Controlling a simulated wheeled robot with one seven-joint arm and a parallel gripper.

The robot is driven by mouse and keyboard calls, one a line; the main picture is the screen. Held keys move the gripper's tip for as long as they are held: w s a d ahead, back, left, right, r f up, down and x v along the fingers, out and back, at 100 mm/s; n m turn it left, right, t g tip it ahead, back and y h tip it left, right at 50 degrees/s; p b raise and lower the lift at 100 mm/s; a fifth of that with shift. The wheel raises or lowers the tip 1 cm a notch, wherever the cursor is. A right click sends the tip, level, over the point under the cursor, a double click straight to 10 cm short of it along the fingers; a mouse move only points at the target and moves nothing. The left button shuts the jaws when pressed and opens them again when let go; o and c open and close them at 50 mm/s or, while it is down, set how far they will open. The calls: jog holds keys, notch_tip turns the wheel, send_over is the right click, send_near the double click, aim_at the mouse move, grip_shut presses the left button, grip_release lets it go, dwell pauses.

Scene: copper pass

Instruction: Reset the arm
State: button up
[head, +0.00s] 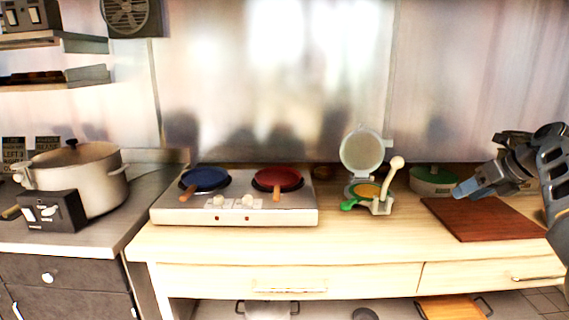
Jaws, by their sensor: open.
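My gripper (465,188) is at the right side of the head view, raised above a brown cutting board (482,218). Its blue-grey fingers point left and down. It looks empty, with no object seen between the fingers. My arm reaches in from the right edge.
On the wooden counter (360,245) stand a two-burner hob (235,217) with a blue pan (205,179) and a red pan (278,179), an open round press (362,153) with a pale lever, and a green-lidded pot (433,178). A large pot (95,185) stands at left.

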jog(key=s+a+f+n+h, duration=0.1)
jog(key=s+f+n+h, duration=0.3)
jog(key=f, duration=0.8)
jog(key=s+f+n, duration=0.2)
jog(key=s+f, duration=0.4)
jog(key=f, duration=0.6)
jog(key=s+a+f+n+t+h, duration=0.1)
jog(key=s+a+f+n, duration=0.4)
jog(key=s, duration=0.5)
jog(key=s+a+f+n+t+h, duration=0.15)
jog(key=s+f+n, duration=0.35)
jog(key=s, duration=0.5)
jog(key=s+a+r+n+t, duration=0.15)
jog(key=s+a+n, duration=0.3)
jog(key=s, duration=0.55)
jog(key=s+a+r+n+t, duration=0.1)
jog(key=s+a+r+n, duration=0.25)
jog(key=s+a, duration=0.45)
jog(key=s+a+r+n+t+y, duration=0.1)
jog(key=s+a+r+n, duration=0.1)
jog(key=s+r+n, duration=0.3)
jog(key=s+a+r+n+t+y, duration=0.1)
jog(key=s+r+n, duration=0.4)
jog(key=s+r, duration=0.6)
notch_tip(320, 180, up, 3)
jog(key=shift+a+f+t, duration=0.1)
jog(key=shift+a+t, duration=0.4)
jog(key=shift+a, duration=0.65)
jog(key=shift+s, duration=0.1)
